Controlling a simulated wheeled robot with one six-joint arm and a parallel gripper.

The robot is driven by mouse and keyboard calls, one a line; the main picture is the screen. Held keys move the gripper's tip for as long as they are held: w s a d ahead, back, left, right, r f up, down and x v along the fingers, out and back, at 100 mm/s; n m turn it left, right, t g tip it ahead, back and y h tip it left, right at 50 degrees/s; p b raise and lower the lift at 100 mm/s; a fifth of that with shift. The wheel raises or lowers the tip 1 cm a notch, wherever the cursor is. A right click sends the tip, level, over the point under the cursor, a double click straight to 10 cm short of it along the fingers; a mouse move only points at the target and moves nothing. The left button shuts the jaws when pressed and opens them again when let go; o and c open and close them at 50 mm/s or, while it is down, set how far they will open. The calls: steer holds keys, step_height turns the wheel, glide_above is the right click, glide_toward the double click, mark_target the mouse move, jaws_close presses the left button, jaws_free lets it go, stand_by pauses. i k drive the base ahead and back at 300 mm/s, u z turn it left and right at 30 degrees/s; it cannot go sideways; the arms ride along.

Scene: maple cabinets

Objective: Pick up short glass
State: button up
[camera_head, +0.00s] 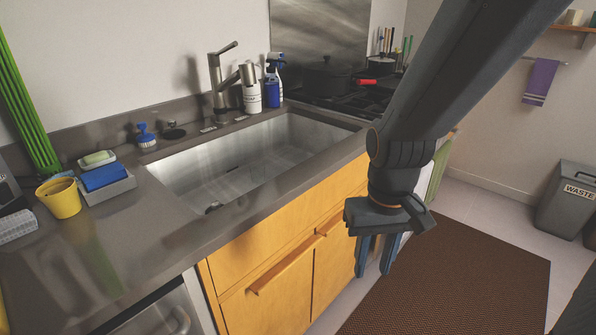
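I cannot make out a short glass for certain in the head view. A small grey round shape (213,207) lies at the near edge of the sink basin, too small to identify. My gripper (374,272) hangs pointing down in front of the wooden cabinet doors, right of the sink. Its two blue fingers are apart, with nothing visible between them.
The steel sink (250,160) is set in a grey counter (150,235). A yellow cup (58,200), sponges (104,177) and a blue brush (146,135) stand left; bottles (251,95) stand behind. A brown mat (450,275) and waste bin (568,205) are on the floor.

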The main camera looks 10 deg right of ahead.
mark_target(258, 171)
steer(key=z, duration=1.45)
steer(key=i, duration=1.55)
steer(key=u, duration=2.55)
